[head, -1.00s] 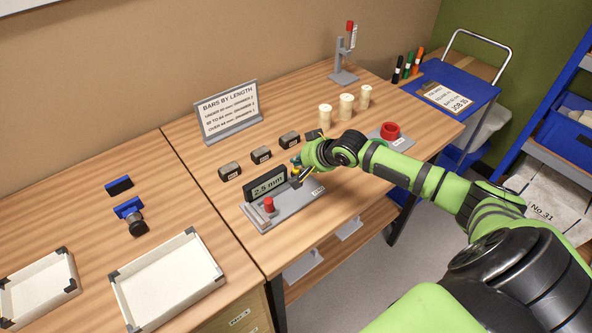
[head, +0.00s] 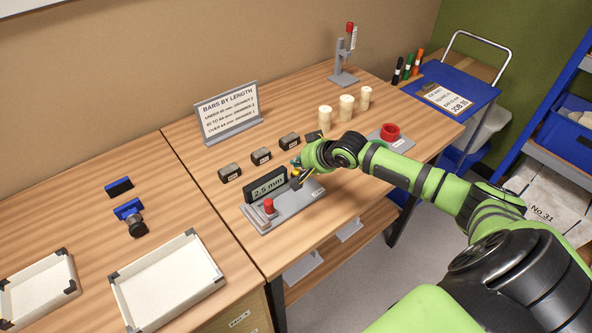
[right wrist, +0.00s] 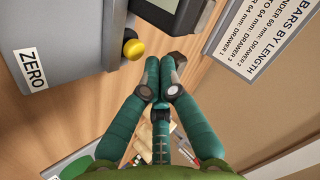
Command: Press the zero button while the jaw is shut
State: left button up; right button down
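The grey measuring gauge (head: 287,207) lies on the bench, with a display (head: 267,187) reading 2.5 mm. A red knob (head: 269,205) stands at its left end. I cannot tell whether its jaw is shut. The yellow zero button (right wrist: 132,49) shows in the right wrist view, near the ZERO label (right wrist: 31,70). My right gripper (right wrist: 160,62) is shut and empty, its teal fingertips together just right of the button in that view, seemingly apart from it. In the head view the right gripper (head: 297,164) is over the gauge's right end. My left gripper is out of view.
Several dark grey bars (head: 261,155) lie behind the gauge, before the sign (head: 229,112). White trays (head: 168,280) and a blue-handled stamp (head: 131,214) occupy the left bench.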

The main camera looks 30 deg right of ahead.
jog(key=shift+f, duration=0.4)
jog(key=shift+f, duration=0.55)
dwell(0.9)
jog(key=shift+r+p, duration=0.95)
jog(key=shift+p, duration=0.1)
